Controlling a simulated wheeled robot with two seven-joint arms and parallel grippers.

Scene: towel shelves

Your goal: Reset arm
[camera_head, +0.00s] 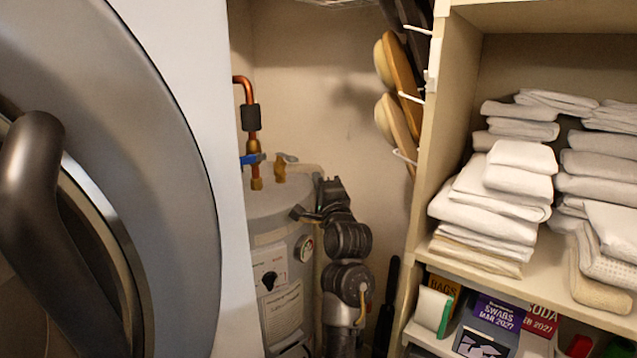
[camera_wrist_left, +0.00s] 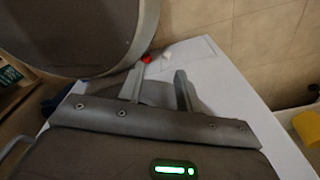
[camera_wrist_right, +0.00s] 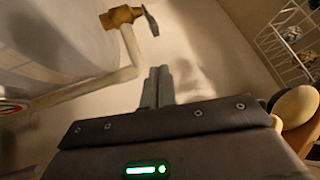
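My right gripper (camera_head: 300,213) is in the head view, at the end of my dark grey right arm, in front of the white water heater (camera_head: 283,235). In the right wrist view, the two fingers of my right gripper (camera_wrist_right: 158,86) are close together, with nothing seen between them. My left gripper does not show in the head view. In the left wrist view, the fingers of my left gripper (camera_wrist_left: 158,88) stand apart and empty over a white surface (camera_wrist_left: 225,85). A small red thing (camera_wrist_left: 147,59) and a small white thing lie beyond the fingertips.
A large round grey door (camera_head: 165,160) with a dark handle (camera_head: 30,180) fills the left. Shelves (camera_head: 440,140) at right hold stacked towels (camera_head: 500,200) and boxes (camera_head: 495,312). Copper pipe (camera_head: 245,85) and brass valves rise by the heater. Brushes (camera_head: 395,90) hang on the shelf side.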

